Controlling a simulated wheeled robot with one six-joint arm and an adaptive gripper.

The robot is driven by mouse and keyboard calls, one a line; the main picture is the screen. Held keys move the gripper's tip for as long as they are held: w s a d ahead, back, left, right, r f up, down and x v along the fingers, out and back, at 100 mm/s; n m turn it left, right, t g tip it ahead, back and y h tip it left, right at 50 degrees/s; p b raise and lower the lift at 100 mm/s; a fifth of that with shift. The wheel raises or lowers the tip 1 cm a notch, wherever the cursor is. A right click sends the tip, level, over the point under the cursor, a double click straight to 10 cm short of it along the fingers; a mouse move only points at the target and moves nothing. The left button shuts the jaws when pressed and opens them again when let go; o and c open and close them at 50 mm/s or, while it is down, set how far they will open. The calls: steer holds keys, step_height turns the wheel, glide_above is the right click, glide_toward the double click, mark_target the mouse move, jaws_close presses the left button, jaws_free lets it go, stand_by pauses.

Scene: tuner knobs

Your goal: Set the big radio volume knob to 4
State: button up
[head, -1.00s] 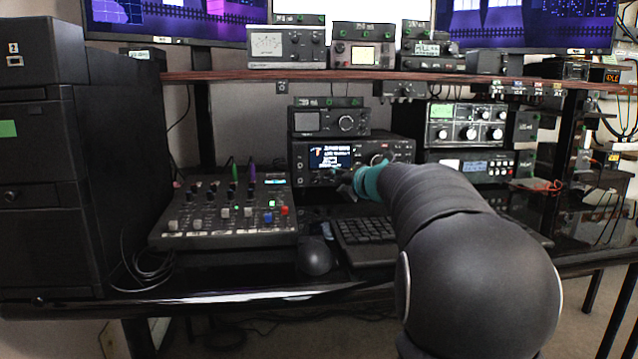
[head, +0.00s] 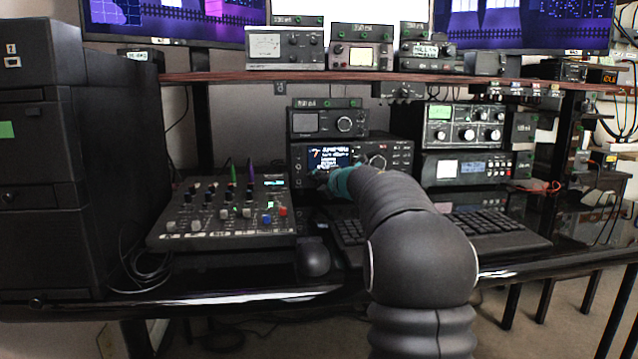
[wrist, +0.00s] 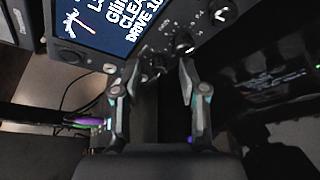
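The big radio (head: 402,152) stands at the middle of the desk with a lit screen (head: 333,157) and a large round knob (head: 377,162) right of it. In the wrist view its screen (wrist: 105,25) fills the top, with a black knob (wrist: 184,42) and a larger knob (wrist: 223,13) beside it. My gripper (wrist: 160,78) is open and empty, its fingers apart just in front of the radio's lower face. In the head view my gripper (head: 328,180) is below the screen, mostly hidden by my arm. I cannot read which knob is volume or its setting.
A mixer (head: 222,213) sits left of my gripper. A keyboard (head: 487,230) and mouse (head: 314,257) lie in front. A smaller radio (head: 328,121) rests on top of the big one, and more radios (head: 464,128) stand right. A wooden shelf (head: 350,76) runs above.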

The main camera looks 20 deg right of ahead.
jaws_close()
steer(key=shift+d+f+m+t+y, duration=0.15)
steer(key=shift+m+t+y, duration=0.25)
steer(key=shift+m, duration=0.5)
steer(key=shift+m+t+b, duration=0.4)
steer(key=shift+m+b, duration=0.05)
steer(key=shift+m, duration=0.35)
steer(key=shift+o, duration=0.2)
jaws_free()
